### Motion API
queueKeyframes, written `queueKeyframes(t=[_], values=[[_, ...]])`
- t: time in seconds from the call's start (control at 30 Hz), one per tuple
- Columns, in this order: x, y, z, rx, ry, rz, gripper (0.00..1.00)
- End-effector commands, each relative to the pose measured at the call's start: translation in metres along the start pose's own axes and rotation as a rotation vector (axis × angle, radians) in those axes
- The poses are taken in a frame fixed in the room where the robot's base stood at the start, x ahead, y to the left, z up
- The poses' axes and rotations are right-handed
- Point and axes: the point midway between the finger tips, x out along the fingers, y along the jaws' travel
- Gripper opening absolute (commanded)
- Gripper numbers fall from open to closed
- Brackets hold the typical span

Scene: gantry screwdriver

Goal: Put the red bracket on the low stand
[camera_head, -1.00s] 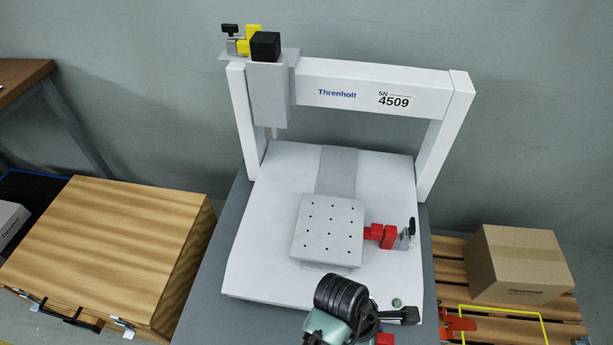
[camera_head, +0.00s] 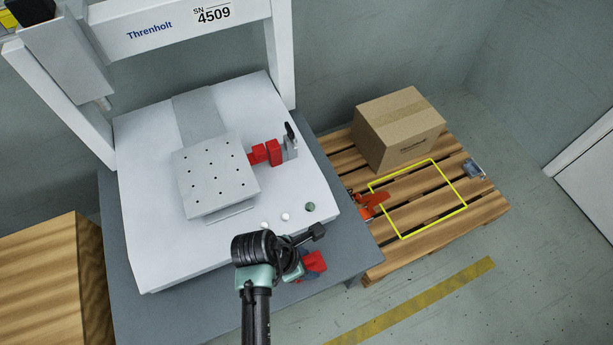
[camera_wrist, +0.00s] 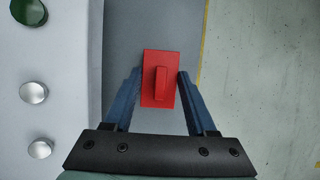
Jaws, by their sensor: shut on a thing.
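The red bracket (camera_wrist: 148,62), a flat red plate with a raised tab, sits between my gripper's blue fingers in the wrist view. My gripper (camera_wrist: 160,76) is shut on it. In the head view the red bracket (camera_head: 315,261) shows partly beside my wrist, by the machine's front right corner; my fingertips are hidden there. A low wooden pallet (camera_head: 483,211) on the floor at right has a yellow outlined rectangle; I cannot tell whether it is the low stand.
The white gantry machine (camera_head: 150,250) stands on a grey table (camera_head: 125,300). Buttons (camera_head: 285,216) line its front edge; a red clamp (camera_head: 267,153) sits beside its drilled plate. A cardboard box (camera_head: 400,130) and an orange-red clamp (camera_head: 371,203) are on the pallet. The yellow outline is clear inside.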

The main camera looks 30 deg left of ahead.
Motion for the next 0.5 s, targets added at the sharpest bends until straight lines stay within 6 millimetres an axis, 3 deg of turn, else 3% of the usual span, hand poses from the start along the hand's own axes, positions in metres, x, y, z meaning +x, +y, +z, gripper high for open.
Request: queueKeyframes(t=[0.37, 0.4, 0.5], values=[[0.0044, 0.0008, -0.0015, 0.001, -0.001, 0.002, 0.0], [0.0041, 0.0008, -0.0014, 0.001, -0.001, 0.002, 0.64], [0.004, 0.0007, -0.0014, 0.001, -0.001, 0.002, 0.82]])
